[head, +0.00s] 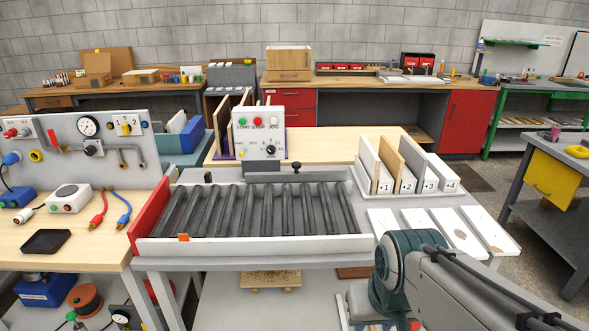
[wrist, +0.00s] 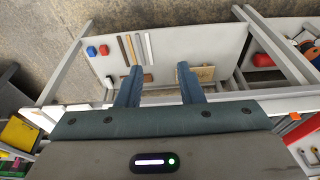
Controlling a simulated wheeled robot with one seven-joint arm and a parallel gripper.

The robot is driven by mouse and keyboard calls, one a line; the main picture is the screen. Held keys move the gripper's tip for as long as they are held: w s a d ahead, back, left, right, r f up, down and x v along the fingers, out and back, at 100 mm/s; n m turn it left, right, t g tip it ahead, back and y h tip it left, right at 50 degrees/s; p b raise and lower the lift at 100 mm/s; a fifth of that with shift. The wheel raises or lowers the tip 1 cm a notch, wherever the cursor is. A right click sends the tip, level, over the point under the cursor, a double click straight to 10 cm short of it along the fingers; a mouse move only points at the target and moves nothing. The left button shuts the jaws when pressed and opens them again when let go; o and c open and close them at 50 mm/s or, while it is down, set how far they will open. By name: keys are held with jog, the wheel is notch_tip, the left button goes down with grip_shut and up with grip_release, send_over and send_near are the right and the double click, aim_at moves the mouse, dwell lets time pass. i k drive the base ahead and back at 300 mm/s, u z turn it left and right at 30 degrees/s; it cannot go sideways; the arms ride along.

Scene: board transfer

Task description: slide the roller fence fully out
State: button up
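The roller bed (head: 255,209), a row of dark rollers in a pale frame, lies on the bench in the middle of the head view. A long white rail (head: 290,245) runs along its near side, with a small orange tab (head: 183,237) near its left end. A red plate (head: 150,216) closes the left end. I cannot tell for certain which part is the roller fence. My gripper (wrist: 157,75) is open and empty in the wrist view, its two blue-grey fingers apart above a lower shelf. In the head view it is out of frame.
A control box (head: 262,133) stands behind the rollers. Upright boards in a rack (head: 418,190) and flat white panels (head: 452,232) are to the right. A tool bench with a black tray (head: 46,241) is at left. The wrist view shows a pale shelf (wrist: 190,42) with small items.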

aim_at(296, 175)
jog(key=u, duration=0.5)
jog(key=i, duration=1.1)
jog(key=z, duration=0.5)
